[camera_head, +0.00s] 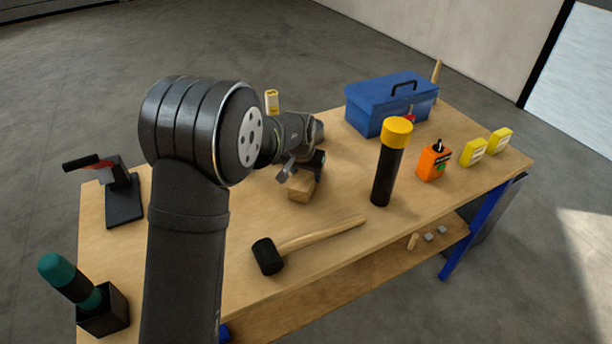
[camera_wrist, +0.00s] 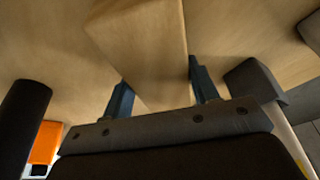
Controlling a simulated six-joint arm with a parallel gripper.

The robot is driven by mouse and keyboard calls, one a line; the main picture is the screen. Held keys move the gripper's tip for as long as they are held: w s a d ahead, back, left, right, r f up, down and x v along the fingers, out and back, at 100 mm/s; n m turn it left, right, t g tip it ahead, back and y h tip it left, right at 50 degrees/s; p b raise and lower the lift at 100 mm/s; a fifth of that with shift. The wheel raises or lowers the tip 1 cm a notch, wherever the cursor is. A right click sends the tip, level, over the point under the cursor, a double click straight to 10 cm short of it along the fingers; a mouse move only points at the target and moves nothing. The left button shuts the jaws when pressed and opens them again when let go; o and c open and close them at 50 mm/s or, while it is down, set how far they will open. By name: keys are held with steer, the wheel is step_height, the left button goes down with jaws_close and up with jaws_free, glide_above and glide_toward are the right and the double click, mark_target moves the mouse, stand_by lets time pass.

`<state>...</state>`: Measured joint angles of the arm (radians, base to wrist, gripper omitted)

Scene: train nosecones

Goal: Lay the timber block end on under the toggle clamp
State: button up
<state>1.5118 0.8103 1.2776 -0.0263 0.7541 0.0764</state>
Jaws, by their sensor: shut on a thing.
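The timber block (camera_head: 300,187) is a small pale wooden piece near the middle of the bench. My gripper (camera_head: 303,168) is shut on it from above. In the wrist view the block (camera_wrist: 145,45) lies between the two blue-grey fingers of my gripper (camera_wrist: 162,88). The block is on or just above the bench top; I cannot tell which. The toggle clamp (camera_head: 118,190) stands at the bench's left end, with a dark base, a red part and a black handle pointing left. It is well apart from the block, with my arm between them in the picture.
A black-headed mallet (camera_head: 268,256) lies in front of the block. A yellow-capped black cylinder (camera_head: 387,170), orange container (camera_head: 433,163), yellow boxes (camera_head: 473,152) and blue toolbox (camera_head: 388,108) stand to the right. A teal-handled item (camera_head: 75,281) sits in a black holder (camera_head: 104,312) front left.

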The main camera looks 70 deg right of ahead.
step_height(320, 180, up, 3)
steer(key=s+a+r, duration=0.5)
steer(key=s+r, duration=0.2)
steer(key=s, duration=0.3)
steer(key=w+a+m+g+y, duration=0.15)
steer(key=w+a+m, duration=0.25)
steer(key=w+m, duration=0.5)
steer(key=w+a+m+y, duration=0.2)
steer(key=w+a+m, duration=0.3)
steer(key=w+m, duration=0.35)
steer(key=w+a+m+g+y, duration=0.15)
steer(key=w+a+m, duration=0.25)
steer(key=w+m, duration=0.5)
steer(key=shift+m+t+y, duration=0.25)
steer(key=shift+t+y, duration=0.05)
steer(key=shift+y, duration=0.1)
steer(key=w+f, duration=0.2)
steer(key=w, duration=0.1)
steer(key=w+f, duration=0.2)
steer(key=w, duration=0.2)
steer(key=w+f, duration=0.2)
steer(key=w, duration=0.2)
steer(key=shift+a+f, duration=0.35)
steer(key=shift+a, duration=0.05)
steer(key=shift+f, duration=1.9)
steer(key=shift+f, duration=0.15)
steer(key=o, duration=1.2)
